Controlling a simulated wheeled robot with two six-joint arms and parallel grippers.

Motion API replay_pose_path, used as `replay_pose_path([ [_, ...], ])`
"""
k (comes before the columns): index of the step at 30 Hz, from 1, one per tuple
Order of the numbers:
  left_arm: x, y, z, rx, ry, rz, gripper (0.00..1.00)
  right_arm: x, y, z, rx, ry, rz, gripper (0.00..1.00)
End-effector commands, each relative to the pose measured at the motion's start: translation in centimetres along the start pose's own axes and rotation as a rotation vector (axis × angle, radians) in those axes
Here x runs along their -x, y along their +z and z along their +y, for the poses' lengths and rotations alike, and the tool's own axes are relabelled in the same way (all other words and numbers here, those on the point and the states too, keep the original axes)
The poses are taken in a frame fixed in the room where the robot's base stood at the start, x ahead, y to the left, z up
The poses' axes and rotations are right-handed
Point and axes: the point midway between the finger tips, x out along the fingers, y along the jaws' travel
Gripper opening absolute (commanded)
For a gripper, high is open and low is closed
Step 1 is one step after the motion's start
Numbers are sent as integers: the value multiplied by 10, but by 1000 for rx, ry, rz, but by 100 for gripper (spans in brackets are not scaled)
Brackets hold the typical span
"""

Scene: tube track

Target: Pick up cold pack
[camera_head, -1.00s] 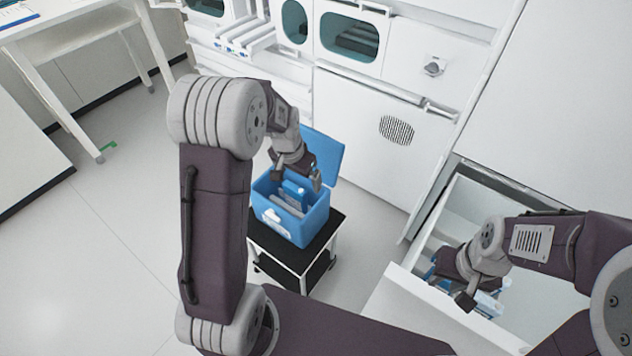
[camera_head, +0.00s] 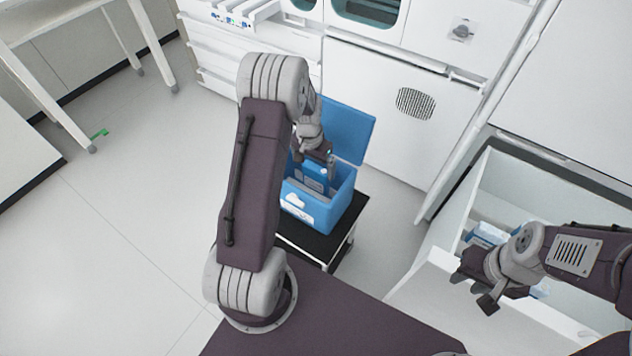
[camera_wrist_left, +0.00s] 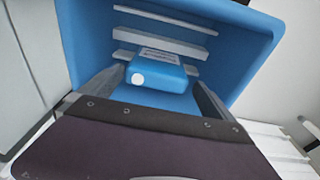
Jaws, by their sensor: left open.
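A blue cold pack (camera_head: 315,176) with a pale label sits inside the open blue cooler box (camera_head: 347,197). In the left wrist view the cold pack (camera_wrist_left: 158,75) shows a white round spot and lies between my finger lines, with a gap on either side. My left gripper (camera_head: 316,160) is open and points down into the box at the pack; in the wrist view its two fingers (camera_wrist_left: 160,84) are spread. Whether they touch the pack is not shown. My right gripper (camera_head: 473,288) has its fingers apart, over the front edge of the open drawer, and looks empty.
The box's lid (camera_head: 350,130) stands open behind it. The box rests on a small black-topped cart (camera_head: 315,244). White slabs (camera_wrist_left: 160,38) lie beside the pack. White-and-blue packs (camera_head: 487,234) lie in the open drawer (camera_head: 428,272) at the right.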

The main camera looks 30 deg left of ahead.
Motion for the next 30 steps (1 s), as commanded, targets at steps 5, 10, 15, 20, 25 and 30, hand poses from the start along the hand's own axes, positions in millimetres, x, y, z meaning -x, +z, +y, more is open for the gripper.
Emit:
replay_pose_path([
  [5, -31, 1, 1, -1, 1, -2, 100, -10, 1, 0, 0, 0, 0, 33],
  [10, -41, 1, 1, -1, 1, -2, 100, -13, 1, 0, 0, 0, 0, 33],
  [15, -74, 2, 3, -1, 1, -2, 100, -24, 3, 0, 0, 0, 0, 33],
  [20, -85, 1, 3, -1, 1, -1, 100, -26, 3, 0, 0, 0, 0, 33],
  [25, -84, 1, 3, -1, 0, 0, 100, -25, 3, 0, 0, 0, 0, 33],
  [30, -84, 1, 3, -1, 0, 0, 56, -25, 3, 0, 0, 0, 0, 33],
])
